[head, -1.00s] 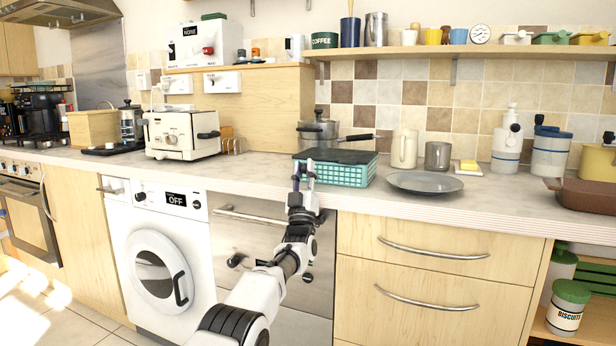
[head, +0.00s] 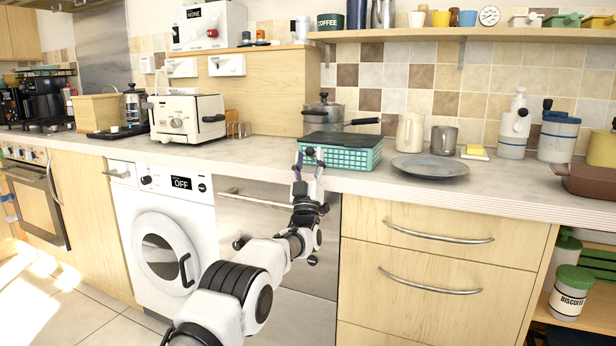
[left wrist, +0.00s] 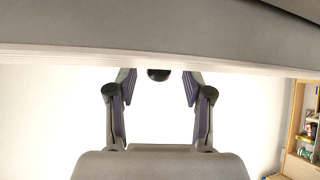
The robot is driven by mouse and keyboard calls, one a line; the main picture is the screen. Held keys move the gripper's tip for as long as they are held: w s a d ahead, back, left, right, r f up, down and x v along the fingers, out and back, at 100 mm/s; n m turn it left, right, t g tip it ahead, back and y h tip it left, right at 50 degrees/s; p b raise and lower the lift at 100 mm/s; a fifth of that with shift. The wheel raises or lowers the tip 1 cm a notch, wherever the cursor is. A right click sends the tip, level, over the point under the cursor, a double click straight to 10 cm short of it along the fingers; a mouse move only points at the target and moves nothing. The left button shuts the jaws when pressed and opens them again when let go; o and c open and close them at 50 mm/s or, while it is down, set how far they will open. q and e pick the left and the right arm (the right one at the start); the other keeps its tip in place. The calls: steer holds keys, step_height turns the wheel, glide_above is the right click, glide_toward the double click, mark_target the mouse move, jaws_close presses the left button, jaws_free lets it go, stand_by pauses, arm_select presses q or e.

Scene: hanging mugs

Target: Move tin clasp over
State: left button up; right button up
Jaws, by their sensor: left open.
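A teal basket-like tin (head: 345,158) with a flat dark lid stands near the counter's front edge in the head view. My left gripper (head: 309,160) is open in front of its left part, fingers pointing up. A small dark round knob shows between the fingertips there. In the left wrist view a black round knob (left wrist: 158,74) shows between the open fingers of my left gripper (left wrist: 159,82), at the worktop's edge. I cannot tell whether the fingers touch it, or whether it is the clasp. My right gripper is not in view.
A grey plate (head: 430,167) lies right of the tin. A pot (head: 322,120) with a long handle stands behind it, and a cream toaster (head: 187,117) is to the left. The counter's front edge (head: 470,204) and drawers lie below.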

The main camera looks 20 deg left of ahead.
arm_select(q)
steer(key=v, duration=0.6)
steer(key=shift+r, duration=0.1)
